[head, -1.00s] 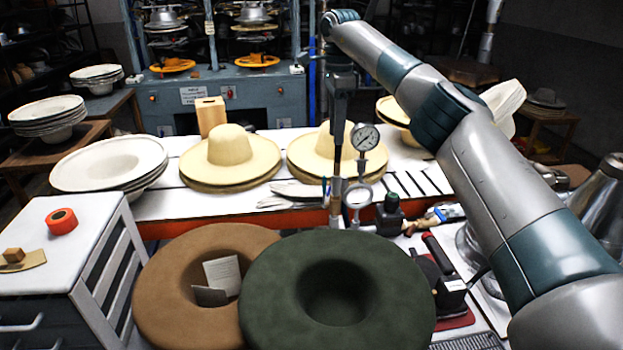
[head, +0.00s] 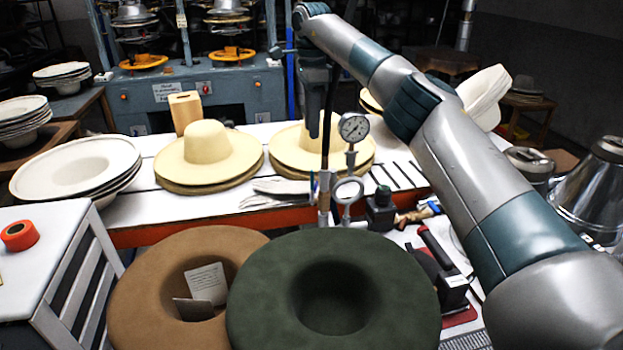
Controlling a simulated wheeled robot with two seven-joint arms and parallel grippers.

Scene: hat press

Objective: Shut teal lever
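A small teal upright piece, which looks like the teal lever (head: 313,187), stands close against the left side of a thin vertical pipe (head: 324,197) behind the green hat. It is small in view, and its exact angle is hard to tell. My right gripper (head: 315,132) hangs pointing down from the raised end of my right arm, above the lever and in front of the right cream hat. Its fingers are dark and seen edge-on, so their opening is unclear. The gripper appears apart from the lever. My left gripper is out of view.
Green (head: 410,306) and brown (head: 134,301) hats fill the front. Cream hats (head: 208,150) lie on the white bench.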

